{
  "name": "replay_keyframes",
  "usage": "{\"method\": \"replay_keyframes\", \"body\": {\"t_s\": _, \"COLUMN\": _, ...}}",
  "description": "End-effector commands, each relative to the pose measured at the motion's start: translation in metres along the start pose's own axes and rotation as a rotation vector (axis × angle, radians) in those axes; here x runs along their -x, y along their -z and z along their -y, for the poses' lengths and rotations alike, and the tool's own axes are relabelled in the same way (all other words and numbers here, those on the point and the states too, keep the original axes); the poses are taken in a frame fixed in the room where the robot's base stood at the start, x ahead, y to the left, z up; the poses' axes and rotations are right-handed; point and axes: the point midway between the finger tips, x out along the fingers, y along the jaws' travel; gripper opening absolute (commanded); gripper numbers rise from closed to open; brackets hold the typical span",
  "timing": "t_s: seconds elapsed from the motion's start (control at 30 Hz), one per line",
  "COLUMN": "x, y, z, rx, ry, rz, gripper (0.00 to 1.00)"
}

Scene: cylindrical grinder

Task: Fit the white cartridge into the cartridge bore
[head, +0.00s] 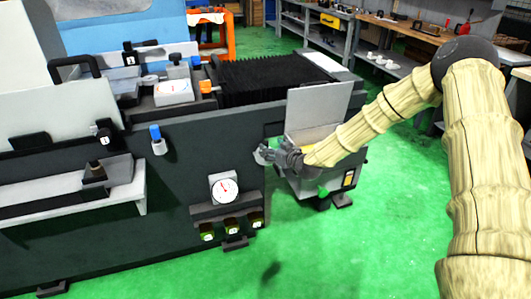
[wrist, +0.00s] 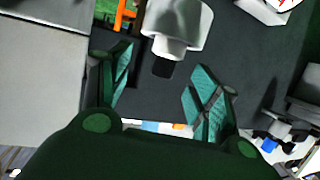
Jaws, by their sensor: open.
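My gripper (head: 264,155) is at the right end of the machine's dark front panel in the head view. In the wrist view its two teal fingers (wrist: 161,88) are spread apart with nothing between their pads. A white rounded part with a dark stub (wrist: 178,24), which looks like the white cartridge, shows just past the fingertips, near the top of the wrist view. It appears apart from both fingers. In the head view I cannot make it out clearly beside my gripper. I cannot identify the cartridge bore; it may be hidden by the white part or by my gripper.
The dark grinder body (head: 180,205) fills the left. A dial gauge (head: 224,188) and several small fittings (head: 231,225) stick out below left of my gripper. A blue-capped fitting (head: 156,140) is farther left. A grey cabinet (head: 322,105) stands close behind my gripper. Green floor in front is clear.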

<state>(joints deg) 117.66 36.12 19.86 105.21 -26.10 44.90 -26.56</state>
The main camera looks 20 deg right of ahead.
Motion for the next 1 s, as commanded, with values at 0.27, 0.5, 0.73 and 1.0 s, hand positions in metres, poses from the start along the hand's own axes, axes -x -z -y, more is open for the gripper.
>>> {"method": "replay_keyframes", "body": {"t_s": 0.27, "x": -0.033, "y": 0.005, "z": 0.006, "rx": 0.002, "ry": 0.001, "rz": 0.0, "gripper": 0.62}}
{"method": "replay_keyframes", "body": {"t_s": 0.5, "x": -0.05, "y": 0.005, "z": 0.005, "rx": 0.001, "ry": 0.0, "rz": 0.0, "gripper": 0.62}}
{"method": "replay_keyframes", "body": {"t_s": 0.73, "x": -0.051, "y": 0.005, "z": 0.005, "rx": 0.001, "ry": 0.0, "rz": 0.0, "gripper": 0.62}}
{"method": "replay_keyframes", "body": {"t_s": 1.0, "x": -0.05, "y": 0.005, "z": 0.005, "rx": 0.001, "ry": 0.0, "rz": 0.0, "gripper": 0.13}}
